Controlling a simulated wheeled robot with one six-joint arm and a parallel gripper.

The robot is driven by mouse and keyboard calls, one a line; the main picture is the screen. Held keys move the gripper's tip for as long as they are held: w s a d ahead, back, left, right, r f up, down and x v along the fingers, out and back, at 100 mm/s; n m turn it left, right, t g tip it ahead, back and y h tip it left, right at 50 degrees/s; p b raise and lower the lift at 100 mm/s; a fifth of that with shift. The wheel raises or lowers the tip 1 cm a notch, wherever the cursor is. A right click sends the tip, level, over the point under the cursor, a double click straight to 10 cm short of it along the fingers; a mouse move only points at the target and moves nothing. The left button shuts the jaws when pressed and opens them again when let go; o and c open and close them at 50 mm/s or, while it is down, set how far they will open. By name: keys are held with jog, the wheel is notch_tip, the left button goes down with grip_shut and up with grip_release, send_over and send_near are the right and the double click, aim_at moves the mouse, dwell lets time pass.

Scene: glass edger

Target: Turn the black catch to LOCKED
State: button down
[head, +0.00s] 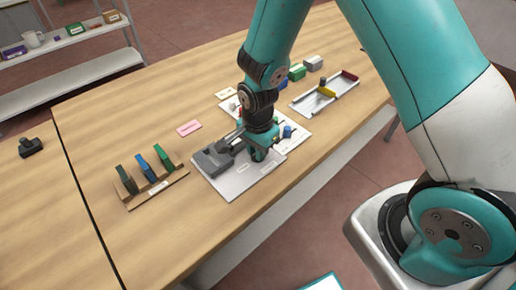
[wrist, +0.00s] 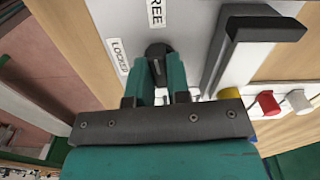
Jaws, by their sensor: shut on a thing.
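The black catch (wrist: 158,50) sits on a pale plate (wrist: 190,20) in the wrist view. My gripper (wrist: 160,85) is shut on it, with one teal finger on each side. The LOCKED label (wrist: 118,56) is just left of the catch, and the FREE label (wrist: 156,12) is above it. Part of the catch is hidden between the fingers, so I cannot tell exactly which label it points to. In the head view my gripper (head: 259,153) is low over the plate (head: 239,186), and the catch is hidden there.
A dark grey handle-like bar (wrist: 250,35) rises right of the catch, near red (wrist: 266,103) and white knobs (wrist: 298,100). In the head view, a rack (head: 158,188) of coloured pieces stands left of the plate, and a metal tray (head: 325,96) lies behind right.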

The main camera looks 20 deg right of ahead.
jog(key=n, duration=1.2)
jog(key=shift+r+n, duration=0.1)
jog(key=shift+n, duration=2.1)
jog(key=c, duration=1.1)
grip_release()
notch_tip(320, 180, up, 17)
jog(key=shift+r, duration=0.2)
